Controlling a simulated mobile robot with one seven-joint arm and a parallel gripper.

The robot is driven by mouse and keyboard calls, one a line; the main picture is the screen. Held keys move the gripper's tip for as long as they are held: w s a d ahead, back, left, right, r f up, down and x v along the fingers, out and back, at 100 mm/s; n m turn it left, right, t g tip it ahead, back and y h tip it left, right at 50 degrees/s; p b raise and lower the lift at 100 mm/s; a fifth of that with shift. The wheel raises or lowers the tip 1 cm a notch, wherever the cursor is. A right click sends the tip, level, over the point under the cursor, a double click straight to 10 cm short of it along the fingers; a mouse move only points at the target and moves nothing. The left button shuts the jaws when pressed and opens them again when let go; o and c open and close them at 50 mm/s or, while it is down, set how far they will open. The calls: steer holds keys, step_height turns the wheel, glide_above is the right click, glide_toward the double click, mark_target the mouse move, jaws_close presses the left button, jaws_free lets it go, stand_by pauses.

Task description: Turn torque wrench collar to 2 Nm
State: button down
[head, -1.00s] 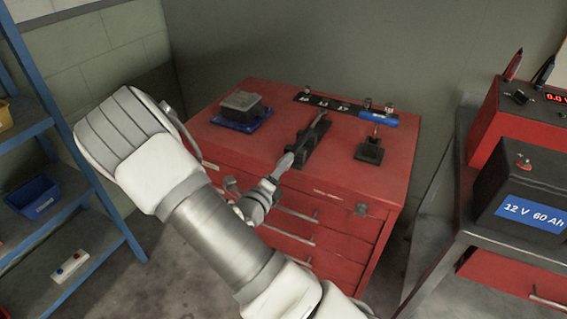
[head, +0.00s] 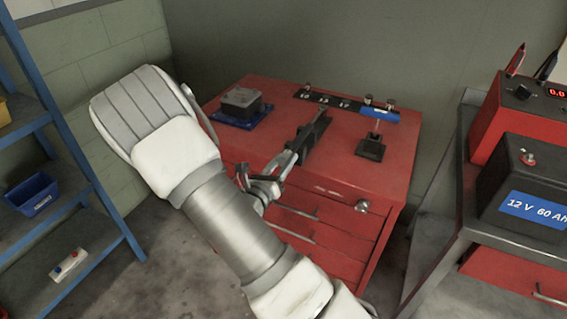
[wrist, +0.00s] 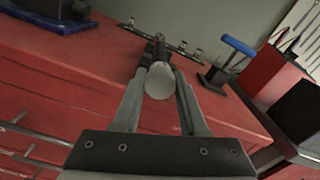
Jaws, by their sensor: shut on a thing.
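The torque wrench (head: 308,128) is a dark, slim tool lying in a black cradle (head: 318,148) on top of the red cabinet. Its near end points toward my arm. In the wrist view the wrench's pale round end (wrist: 159,84) faces the camera. My gripper (head: 287,160) is at the near end of the wrench, and in the wrist view its two fingers (wrist: 158,68) lie on both sides of it, shut on the wrench's collar end. The scale marks on the collar are too small to read, and the fingers hide part of it.
The red cabinet (head: 385,190) carries a grey box on a blue base (head: 240,105) at left, a black strip with sockets (head: 330,101) at the back, and a blue-handled tool (head: 380,115) on a black stand at right. A battery (head: 530,190) stands further right; blue shelving (head: 75,160) is left.

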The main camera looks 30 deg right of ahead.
steer(key=shift+m, duration=0.5)
steer(key=shift+c, duration=2.2)
jaws_free()
steer(key=shift+a, duration=0.1)
steer(key=v, duration=1.7)
steer(key=shift+s+a, duration=0.1)
steer(key=shift+s, duration=0.05)
